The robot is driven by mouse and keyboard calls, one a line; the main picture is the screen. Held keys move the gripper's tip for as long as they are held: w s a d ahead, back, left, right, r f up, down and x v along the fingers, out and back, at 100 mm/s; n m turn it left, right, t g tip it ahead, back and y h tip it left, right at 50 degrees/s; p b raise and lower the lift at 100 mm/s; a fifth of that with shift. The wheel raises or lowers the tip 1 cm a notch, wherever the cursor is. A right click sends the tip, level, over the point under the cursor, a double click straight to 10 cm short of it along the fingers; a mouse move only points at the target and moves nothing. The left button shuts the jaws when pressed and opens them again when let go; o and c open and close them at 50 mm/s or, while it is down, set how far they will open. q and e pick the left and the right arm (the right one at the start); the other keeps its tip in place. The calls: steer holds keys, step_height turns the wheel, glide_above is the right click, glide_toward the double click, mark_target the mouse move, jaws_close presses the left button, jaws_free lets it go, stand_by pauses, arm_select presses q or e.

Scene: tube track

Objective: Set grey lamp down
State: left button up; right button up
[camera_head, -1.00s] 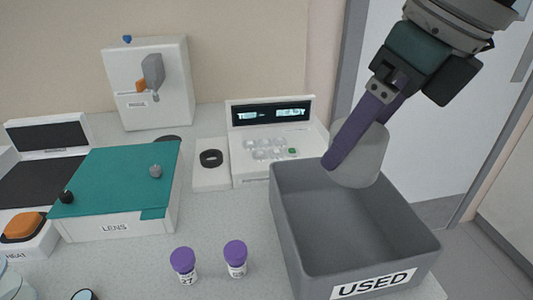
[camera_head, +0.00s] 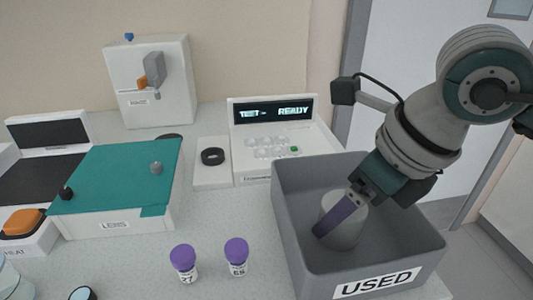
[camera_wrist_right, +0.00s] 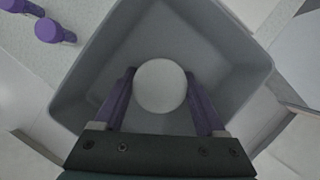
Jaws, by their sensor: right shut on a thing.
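The grey lamp (camera_head: 352,232), a plain pale grey cylinder, is inside the grey bin (camera_head: 292,232) marked USED, below its rim. My right gripper (camera_head: 333,218) reaches down into the bin from the upper right, with its purple fingers shut on the lamp. In the right wrist view the lamp's round pale top (camera_wrist_right: 160,87) lies between the two fingers of the right gripper (camera_wrist_right: 160,75). The lamp looks close to the bin floor, but I cannot tell whether it touches. My left gripper is not in view.
Two purple-capped tubes (camera_head: 184,262) (camera_head: 237,256) stand left of the bin. A white device with a lit display (camera_head: 272,112) stands behind. A teal-topped LENS box (camera_head: 118,180) is at the left. The bin holds nothing else that I see.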

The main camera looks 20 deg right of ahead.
steer(key=o, duration=1.4)
steer(key=shift+f, duration=0.1)
steer(key=shift+c, duration=0.2)
steer(key=shift+r, duration=0.4)
steer(key=p+v, duration=0.1)
steer(key=v, duration=1)
steer(key=shift+s+r, duration=0.2)
